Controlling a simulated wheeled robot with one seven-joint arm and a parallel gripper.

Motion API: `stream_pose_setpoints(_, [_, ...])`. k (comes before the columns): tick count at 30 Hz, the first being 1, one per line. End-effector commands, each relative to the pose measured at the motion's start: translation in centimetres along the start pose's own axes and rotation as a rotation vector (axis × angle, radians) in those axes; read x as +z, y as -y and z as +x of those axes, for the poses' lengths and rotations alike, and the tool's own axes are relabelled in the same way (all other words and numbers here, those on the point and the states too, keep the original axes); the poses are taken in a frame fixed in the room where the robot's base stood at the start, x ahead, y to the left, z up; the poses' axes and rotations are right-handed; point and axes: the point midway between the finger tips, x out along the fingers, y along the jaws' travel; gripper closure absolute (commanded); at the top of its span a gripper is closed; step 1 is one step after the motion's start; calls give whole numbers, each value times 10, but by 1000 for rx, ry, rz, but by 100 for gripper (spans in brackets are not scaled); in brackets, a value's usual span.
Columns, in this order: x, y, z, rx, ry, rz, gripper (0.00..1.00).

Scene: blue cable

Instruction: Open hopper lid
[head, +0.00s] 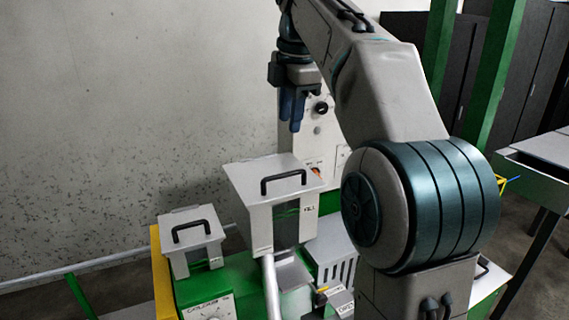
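A large pale grey hopper box (259,228) stands in the middle of the head view, on the green machine. Its flat lid (245,176) lies level across the top, with a black bar handle (284,176) on it. A smaller grey box (178,262) with a similar black handle (190,228) stands lower left, its top also down. The view does not show which box the task means. My gripper (291,120) points down in the picture above the large box's lid, clear of its handle. Its blue fingers look close together and overlap from this angle, so their gap is unclear.
A white panel (324,140) with a black knob stands behind the large box. The green machine (240,280) has a dial plate at lower left. Green posts (497,75) and a grey table (540,170) are at right. Space above the smaller box is free.

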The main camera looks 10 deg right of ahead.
Motion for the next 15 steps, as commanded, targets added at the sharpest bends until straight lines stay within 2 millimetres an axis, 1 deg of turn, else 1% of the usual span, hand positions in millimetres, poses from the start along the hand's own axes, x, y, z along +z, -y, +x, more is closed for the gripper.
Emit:
stream_pose_setpoints(1, [0,1,9,-2,0,1,67])
stream_pose_setpoints(15, [0,1,92,-2,0,3,67])
